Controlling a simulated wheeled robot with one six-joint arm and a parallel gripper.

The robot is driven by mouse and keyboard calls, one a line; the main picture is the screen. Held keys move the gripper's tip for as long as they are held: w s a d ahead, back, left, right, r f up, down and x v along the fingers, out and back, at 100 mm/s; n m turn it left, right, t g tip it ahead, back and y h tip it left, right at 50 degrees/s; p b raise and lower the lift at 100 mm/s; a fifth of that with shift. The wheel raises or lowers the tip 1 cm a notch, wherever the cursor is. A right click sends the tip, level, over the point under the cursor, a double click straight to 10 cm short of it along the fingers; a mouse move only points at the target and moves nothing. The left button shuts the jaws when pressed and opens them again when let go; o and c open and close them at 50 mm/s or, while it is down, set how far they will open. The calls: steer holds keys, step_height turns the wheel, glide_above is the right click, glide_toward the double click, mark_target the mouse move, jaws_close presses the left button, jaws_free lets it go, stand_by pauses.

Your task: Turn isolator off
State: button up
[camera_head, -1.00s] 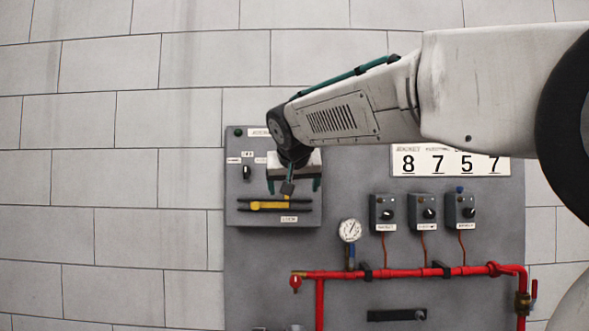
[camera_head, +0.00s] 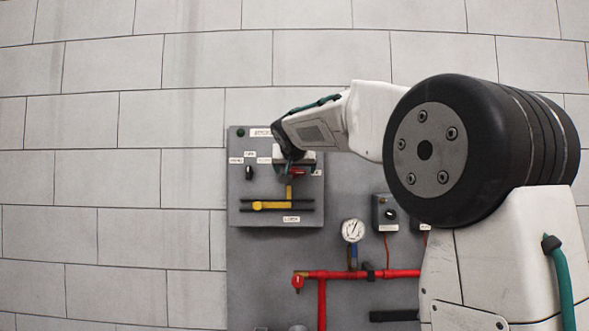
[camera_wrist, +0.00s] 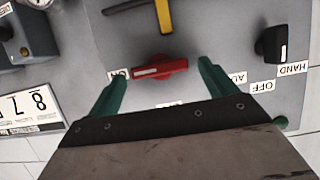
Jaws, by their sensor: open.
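The red rotary knob (camera_wrist: 160,67), which looks like the isolator, sits on the grey panel. Its handle lies roughly sideways in the wrist view, its white mark toward a small label (camera_wrist: 118,74), partly covered by a finger, that seems to read ON. In the head view the knob (camera_head: 297,171) shows just under my gripper. My gripper (camera_wrist: 160,70) is open, with one teal fingertip on each side of the knob and visible gaps between. I cannot tell how deep the fingertips reach. In the head view my gripper (camera_head: 288,167) is at the panel's upper part, fingers partly hidden.
A black selector (camera_wrist: 271,44) with HAND, OFF and AUTO labels is beside the knob. A yellow lever (camera_head: 272,205) lies close below. A gauge (camera_head: 353,230), red pipes (camera_head: 345,274) and a grey switch box (camera_head: 385,212) are lower right. My arm hides the right side.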

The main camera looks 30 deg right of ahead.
steer(key=c, duration=1)
steer(key=shift+a, duration=0.1)
steer(key=n+h, duration=0.2)
steer(key=n, duration=0.1)
steer(key=n+g+h, duration=0.1)
steer(key=n, duration=0.2)
steer(key=a+f+n+h, duration=0.1)
steer(key=n+h, duration=0.1)
steer(key=n, duration=0.1)
steer(key=shift+w+g+h, duration=0.3)
steer(key=shift+w+g, duration=0.05)
steer(key=shift+g, duration=0.05)
steer(key=shift+f+n+h, duration=0.15)
steer(key=shift+n+h, duration=0.35)
steer(key=shift+n, duration=0.6)
steer(key=shift+f+n+h, duration=0.15)
steer(key=shift+n+h, duration=0.35)
steer(key=shift+n, duration=0.6)
